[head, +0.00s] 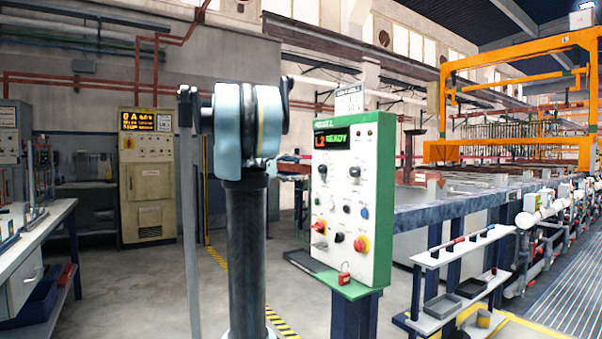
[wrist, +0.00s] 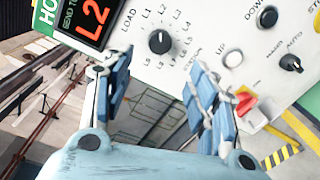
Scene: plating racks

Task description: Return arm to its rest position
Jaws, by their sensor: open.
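My gripper (wrist: 158,68) is open and empty in the wrist view, its two blue fingers apart. It is in front of the control panel (wrist: 200,30), which looks tilted there. A black rotary knob (wrist: 160,41) with labels LOAD, L1, L2 around it lies beyond the fingertips; I cannot tell the distance. In the head view my arm (head: 245,120) stands upright left of the green-and-white control panel (head: 378,200), whose display (head: 332,139) reads L2 READY. The gripper is mostly hidden behind the arm there.
A red padlock (head: 344,274) is on the panel's green ledge. A workbench (head: 45,225) stands at left and a beige cabinet (head: 147,180) behind. A small shelf stand (head: 462,248) with dark trays is right of the panel. The floor at left centre is clear.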

